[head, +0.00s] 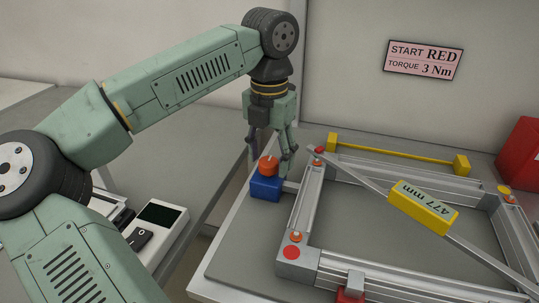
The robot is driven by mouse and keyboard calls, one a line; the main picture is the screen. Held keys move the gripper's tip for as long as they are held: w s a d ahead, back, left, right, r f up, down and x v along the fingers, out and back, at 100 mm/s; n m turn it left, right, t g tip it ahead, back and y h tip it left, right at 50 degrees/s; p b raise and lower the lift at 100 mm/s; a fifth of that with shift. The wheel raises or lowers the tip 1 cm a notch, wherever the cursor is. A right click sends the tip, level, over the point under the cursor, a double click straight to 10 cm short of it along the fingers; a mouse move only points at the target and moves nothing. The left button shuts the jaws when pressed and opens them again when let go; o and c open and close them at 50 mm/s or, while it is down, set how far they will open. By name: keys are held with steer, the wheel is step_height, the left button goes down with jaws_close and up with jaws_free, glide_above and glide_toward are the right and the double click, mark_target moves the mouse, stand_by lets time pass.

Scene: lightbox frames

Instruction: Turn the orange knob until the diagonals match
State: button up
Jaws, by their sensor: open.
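The orange knob (268,165) sits on top of a blue block (265,188) at the left side of an aluminium frame (297,220). My gripper (270,152) points down at the knob with its fingers apart. One finger is to the left of the knob and the other is at its right and behind it. I cannot tell whether the fingers touch it. A yellow gauge (423,207) on a diagonal bar reads 477 mm. The bar runs from the frame's far left corner toward the lower right.
A wall sign (424,60) reads "START RED, TORQUE 3 Nm". A yellow bar (395,152) lies behind the frame. A red container (521,158) stands at the right. A device with a dark screen (160,214) sits at the lower left. A gap separates the two tables.

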mark_target(269, 160)
step_height(269, 160, up, 12)
stand_by(0.4)
steer(key=shift+f, duration=0.1)
